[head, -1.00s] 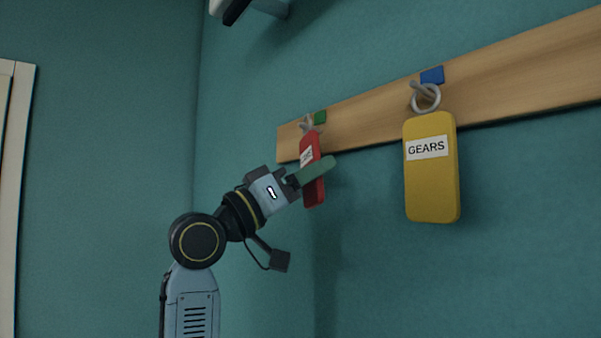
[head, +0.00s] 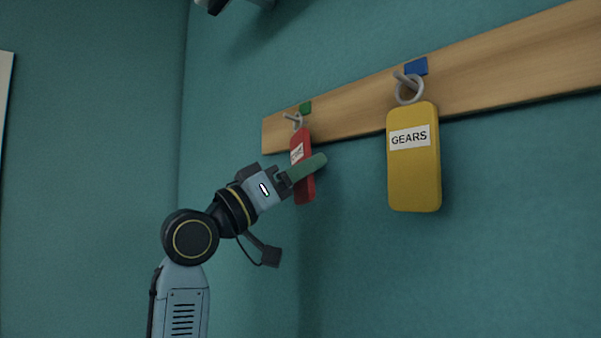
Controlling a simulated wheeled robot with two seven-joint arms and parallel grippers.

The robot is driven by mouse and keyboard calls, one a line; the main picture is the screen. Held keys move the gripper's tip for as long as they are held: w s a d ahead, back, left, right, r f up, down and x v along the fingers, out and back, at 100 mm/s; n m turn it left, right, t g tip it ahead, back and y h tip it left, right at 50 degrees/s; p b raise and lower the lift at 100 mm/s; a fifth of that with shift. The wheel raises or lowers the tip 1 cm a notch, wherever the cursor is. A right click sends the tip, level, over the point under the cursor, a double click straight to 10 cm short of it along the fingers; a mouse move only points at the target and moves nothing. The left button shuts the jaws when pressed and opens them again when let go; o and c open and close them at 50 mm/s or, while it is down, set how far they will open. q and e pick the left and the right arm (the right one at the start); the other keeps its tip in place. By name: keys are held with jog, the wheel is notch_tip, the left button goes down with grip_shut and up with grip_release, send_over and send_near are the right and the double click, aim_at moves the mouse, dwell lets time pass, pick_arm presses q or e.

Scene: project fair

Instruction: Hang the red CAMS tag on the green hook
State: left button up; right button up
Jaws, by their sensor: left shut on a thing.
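The red tag (head: 306,141) hangs upright in front of the wooden board (head: 345,115), near its left end. Its white label is turned aside and too small to read clearly. My left gripper (head: 301,175) is shut on the red tag's middle, with a green finger across its front. The tag's ring (head: 297,122) is at the peg of the hook (head: 288,116) below the green marker (head: 305,107). The ring looks to be around the peg, but I cannot tell for sure at this size. My right gripper is not in view.
A yellow GEARS tag (head: 414,170) hangs by its ring on the hook (head: 401,77) below the blue marker (head: 416,66), to the right. The teal wall below the board is clear. A cut-off pale and dark object (head: 238,4) shows at the top edge.

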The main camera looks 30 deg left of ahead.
pick_arm(q)
jog(key=o, duration=0.9)
jog(key=shift+c, duration=0.2)
jog(key=b+v, duration=0.5)
jog(key=v, duration=0.8)
jog(key=shift+s, duration=0.25)
jog(key=shift+f, duration=0.15)
